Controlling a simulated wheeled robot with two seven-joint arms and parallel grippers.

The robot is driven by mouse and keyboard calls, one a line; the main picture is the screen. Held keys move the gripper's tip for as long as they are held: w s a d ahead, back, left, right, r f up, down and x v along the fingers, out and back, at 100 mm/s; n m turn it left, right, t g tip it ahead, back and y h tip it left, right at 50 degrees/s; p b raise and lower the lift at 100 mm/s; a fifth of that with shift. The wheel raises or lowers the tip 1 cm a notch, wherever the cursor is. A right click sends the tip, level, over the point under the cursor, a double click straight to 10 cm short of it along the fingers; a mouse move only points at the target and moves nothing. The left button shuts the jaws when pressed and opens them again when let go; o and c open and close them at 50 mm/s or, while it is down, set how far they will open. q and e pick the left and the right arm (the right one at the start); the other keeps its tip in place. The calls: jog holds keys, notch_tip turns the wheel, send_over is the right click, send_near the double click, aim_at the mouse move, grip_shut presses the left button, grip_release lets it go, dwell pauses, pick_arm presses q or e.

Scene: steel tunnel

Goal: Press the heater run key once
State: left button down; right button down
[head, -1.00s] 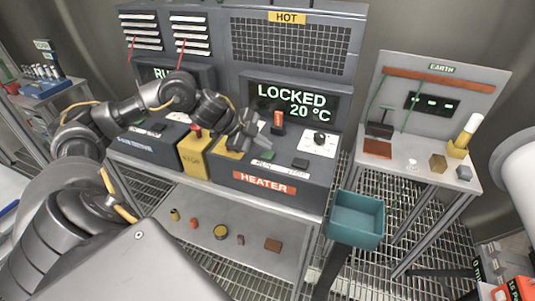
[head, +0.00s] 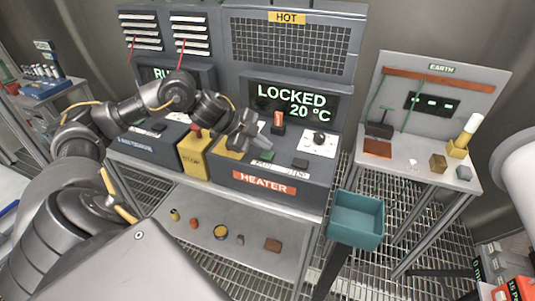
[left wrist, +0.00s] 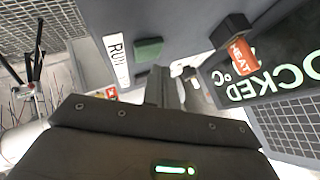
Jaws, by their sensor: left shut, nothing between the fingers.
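The heater console (head: 285,180) carries an orange HEATER plate (head: 263,183) and a display (head: 293,103) reading LOCKED 20 °C. The green run key (left wrist: 148,50) shows beside the RUN label (left wrist: 117,50) in the left wrist view. In the head view the run key (head: 266,155) is small and close to my gripper. A dark stop key (head: 300,163) is to its right. My left gripper (head: 245,150) is shut and empty, low over the console just left of the run key. Its fingers (left wrist: 165,90) also show in the wrist view; contact cannot be told.
A dark lever with an orange HEAT tag (left wrist: 241,55) stands behind the run key. A dial (head: 319,138) sits on a white plate to the right. A yellow block (head: 194,158) with a red top stands left. A teal bin (head: 357,220) is in front, right.

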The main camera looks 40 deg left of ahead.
aim_at(264, 154)
pick_arm(q)
jog(key=shift+f, duration=0.1)
dwell(0.3)
jog(key=shift+f, duration=0.35)
jog(key=shift+f+b, duration=0.45)
dwell(0.6)
dwell(0.4)
jog(key=shift+r+p, duration=0.9)
jog(key=shift+p, duration=0.05)
notch_tip(264, 154, up, 5)
jog(key=p, duration=0.5)
